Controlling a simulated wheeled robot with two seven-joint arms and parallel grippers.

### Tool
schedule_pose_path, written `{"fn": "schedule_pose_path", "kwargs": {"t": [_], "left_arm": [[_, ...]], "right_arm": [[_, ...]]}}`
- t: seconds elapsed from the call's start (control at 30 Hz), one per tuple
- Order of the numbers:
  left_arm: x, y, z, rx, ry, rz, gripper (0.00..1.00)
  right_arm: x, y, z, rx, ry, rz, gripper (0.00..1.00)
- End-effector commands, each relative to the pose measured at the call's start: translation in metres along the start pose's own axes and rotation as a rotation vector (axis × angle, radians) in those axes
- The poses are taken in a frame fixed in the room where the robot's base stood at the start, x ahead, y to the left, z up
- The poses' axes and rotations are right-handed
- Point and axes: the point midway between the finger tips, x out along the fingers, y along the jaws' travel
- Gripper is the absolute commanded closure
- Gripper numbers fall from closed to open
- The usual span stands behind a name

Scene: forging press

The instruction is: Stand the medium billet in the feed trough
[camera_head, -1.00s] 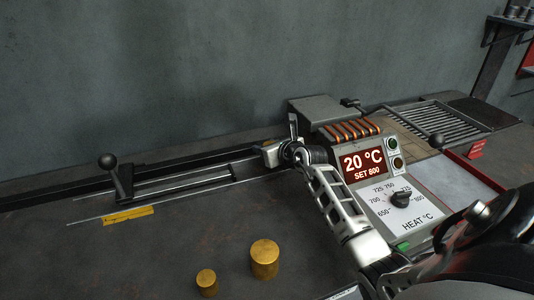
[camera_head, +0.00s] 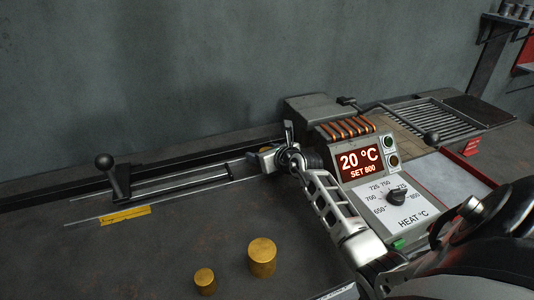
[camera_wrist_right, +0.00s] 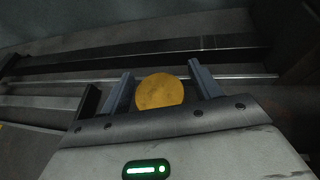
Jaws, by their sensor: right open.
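The medium billet (camera_wrist_right: 160,92) is a gold cylinder; its round end shows between the two fingers in the wrist view. In the head view only a small gold patch of it shows, behind the gripper. My right gripper (camera_head: 258,158) is at the right end of the feed trough (camera_head: 180,185), its fingers open on either side of the billet. The billet appears to be upright at the trough rails; its base is hidden. I cannot tell whether a finger touches it. My left gripper is not in view.
A large gold billet (camera_head: 262,258) and a small one (camera_head: 204,281) stand on the bench. A black-knobbed lever (camera_head: 113,178) is at the trough's left end, a yellow label (camera_head: 124,215) in front. The heater panel (camera_head: 385,190) reads 20 °C, SET 800.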

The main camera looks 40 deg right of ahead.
Motion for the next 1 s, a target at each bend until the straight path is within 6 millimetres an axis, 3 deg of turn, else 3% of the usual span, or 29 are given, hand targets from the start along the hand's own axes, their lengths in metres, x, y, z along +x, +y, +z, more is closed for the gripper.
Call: {"fn": "schedule_pose_path", "kwargs": {"t": [0.5, 1.0], "left_arm": [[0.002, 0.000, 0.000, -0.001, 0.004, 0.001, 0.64], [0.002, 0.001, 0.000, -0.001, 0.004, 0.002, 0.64]], "right_arm": [[-0.069, 0.000, -0.001, 0.000, -0.001, 0.000, 0.37], [-0.072, 0.000, 0.000, 0.001, -0.001, 0.000, 0.37]]}}
